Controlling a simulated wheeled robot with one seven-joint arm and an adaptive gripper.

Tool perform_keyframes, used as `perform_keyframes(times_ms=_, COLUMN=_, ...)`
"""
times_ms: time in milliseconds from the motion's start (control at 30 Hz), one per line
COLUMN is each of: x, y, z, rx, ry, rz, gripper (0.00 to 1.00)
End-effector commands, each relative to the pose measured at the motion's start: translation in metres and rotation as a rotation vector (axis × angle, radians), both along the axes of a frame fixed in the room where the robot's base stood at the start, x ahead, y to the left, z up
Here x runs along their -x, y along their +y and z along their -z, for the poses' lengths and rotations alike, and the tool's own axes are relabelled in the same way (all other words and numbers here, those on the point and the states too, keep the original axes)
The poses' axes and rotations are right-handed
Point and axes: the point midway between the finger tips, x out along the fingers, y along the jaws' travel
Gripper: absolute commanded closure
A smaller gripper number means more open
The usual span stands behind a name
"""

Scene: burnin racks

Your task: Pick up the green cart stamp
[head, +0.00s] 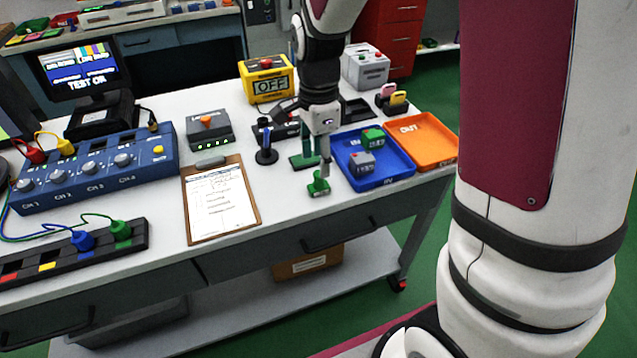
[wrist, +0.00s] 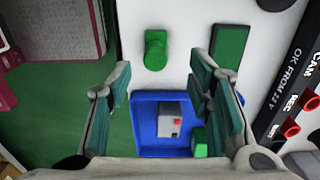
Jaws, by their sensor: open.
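The green stamp (head: 318,185) stands on the white bench top near its front edge, left of the blue tray. It has a small green base and a knob-like handle. In the wrist view the stamp (wrist: 155,50) lies beyond the fingertips, between their lines. My gripper (head: 326,158) is above the bench close to the stamp, pointing down. In the wrist view my gripper (wrist: 163,70) has its two fingers wide apart with nothing between them. I cannot tell whether a finger touches the stamp in the head view.
The blue IN tray (head: 398,182) holds a grey block (head: 362,162) and a green block (head: 372,136). An orange OUT tray (head: 437,133) is beside it. A dark stamp (head: 266,152) and a clipboard (head: 250,222) are left. A green pad (wrist: 229,48) lies beside the stamp.

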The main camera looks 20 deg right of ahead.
Motion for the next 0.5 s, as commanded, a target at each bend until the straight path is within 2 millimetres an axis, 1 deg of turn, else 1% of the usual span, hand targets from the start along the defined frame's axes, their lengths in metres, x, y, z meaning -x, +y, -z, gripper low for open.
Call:
perform_keyframes(times_ms=33, x=0.001, y=0.000, z=0.007, rx=0.000, ry=0.004, rz=0.000, gripper=0.53)
perform_keyframes(times_ms=267, x=0.002, y=0.000, z=0.021, rx=0.000, ry=0.002, rz=0.000, gripper=0.53)
perform_keyframes(times_ms=500, x=0.007, y=0.000, z=0.056, rx=-0.001, ry=0.004, rz=0.000, gripper=0.53)
